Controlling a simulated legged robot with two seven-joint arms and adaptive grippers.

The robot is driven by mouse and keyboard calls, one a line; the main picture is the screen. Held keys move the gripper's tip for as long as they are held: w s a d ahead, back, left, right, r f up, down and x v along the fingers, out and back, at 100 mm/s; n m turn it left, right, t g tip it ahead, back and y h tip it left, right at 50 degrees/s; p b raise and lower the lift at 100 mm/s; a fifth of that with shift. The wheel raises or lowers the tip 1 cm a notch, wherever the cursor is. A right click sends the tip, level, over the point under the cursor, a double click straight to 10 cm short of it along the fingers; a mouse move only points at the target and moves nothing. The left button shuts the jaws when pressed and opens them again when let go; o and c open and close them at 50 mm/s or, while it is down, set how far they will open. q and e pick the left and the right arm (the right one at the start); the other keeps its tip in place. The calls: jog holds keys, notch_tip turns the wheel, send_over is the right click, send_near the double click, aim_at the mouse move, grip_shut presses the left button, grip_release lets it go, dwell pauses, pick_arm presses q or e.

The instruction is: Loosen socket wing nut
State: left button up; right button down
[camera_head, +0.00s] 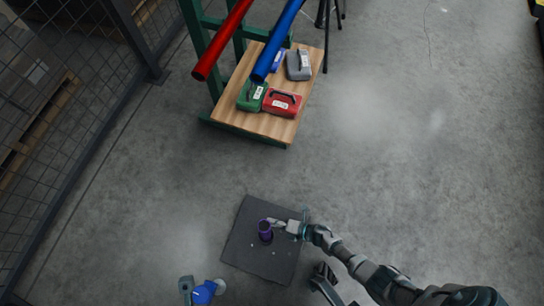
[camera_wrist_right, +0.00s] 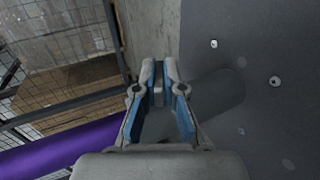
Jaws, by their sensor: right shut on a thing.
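A dark square plate (camera_head: 244,247) lies on the floor at the lower middle of the head view. A purple cylindrical socket (camera_head: 265,233) stands on it. In the right wrist view a purple tube (camera_wrist_right: 65,145) runs in from the lower left, beside the fingers. My right gripper (camera_head: 273,222) reaches in from the right at the socket's top. In the wrist view its blue-padded fingers (camera_wrist_right: 158,76) are closed together on a small grey piece (camera_wrist_right: 158,96), apparently the wing nut, mostly hidden by the fingers.
A wooden-topped stand (camera_head: 231,115) holds green (camera_head: 250,97), red (camera_head: 282,103), grey (camera_head: 299,66) and blue cases. Red (camera_head: 222,43) and blue (camera_head: 276,43) tubes slant above it. A mesh fence (camera_head: 62,120) stands left. Floor right is clear.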

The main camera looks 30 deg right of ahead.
jog(key=shift+s+a+f+t+y, duration=0.2)
jog(key=shift+s+f+t+y, duration=0.05)
jog(key=shift+s+t+y, duration=0.1)
jog(key=c, duration=1.3)
grip_release()
jog(key=shift+r, duration=0.1)
jog(key=shift+w+r, duration=0.1)
jog(key=shift+w, duration=0.05)
jog(key=shift+s+d, duration=0.2)
jog(key=shift+d, duration=0.1)
jog(key=v, duration=1.1)
jog(key=shift+s+d, duration=0.15)
jog(key=shift+d, duration=0.05)
